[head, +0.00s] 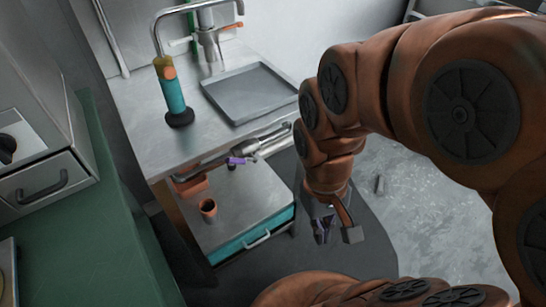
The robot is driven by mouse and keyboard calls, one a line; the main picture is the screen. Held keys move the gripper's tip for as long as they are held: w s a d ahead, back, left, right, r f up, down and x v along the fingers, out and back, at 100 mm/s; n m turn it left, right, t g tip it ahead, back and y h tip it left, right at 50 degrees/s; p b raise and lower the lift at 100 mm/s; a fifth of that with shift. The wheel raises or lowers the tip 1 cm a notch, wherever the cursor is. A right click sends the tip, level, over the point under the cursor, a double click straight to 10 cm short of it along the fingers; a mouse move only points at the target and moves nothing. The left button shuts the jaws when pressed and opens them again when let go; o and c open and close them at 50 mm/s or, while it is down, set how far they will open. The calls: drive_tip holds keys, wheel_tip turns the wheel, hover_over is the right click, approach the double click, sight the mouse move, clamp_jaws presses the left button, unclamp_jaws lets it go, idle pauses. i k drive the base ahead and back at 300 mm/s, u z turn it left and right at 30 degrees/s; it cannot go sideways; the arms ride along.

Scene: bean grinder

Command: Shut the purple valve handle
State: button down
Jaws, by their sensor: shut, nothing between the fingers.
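The purple valve handle (238,161) is small and sits on a metal pipe (262,143) below the front edge of the counter. My gripper (322,238) hangs down at the end of my arm, right of the handle and lower in the picture, over the dark floor. It is shut and empty, and clearly apart from the handle. The handle is too small here to tell its exact angle.
A steel counter (140,123) holds a grey tray (250,95), a teal grinder (173,92) and a tap (207,45). Open floor (388,165) lies right of the cabinet.

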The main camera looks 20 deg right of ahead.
sight(229, 160)
drive_tip(key=z, duration=0.9)
drive_tip(key=k, duration=1.1)
drive_tip(key=u, duration=1.6)
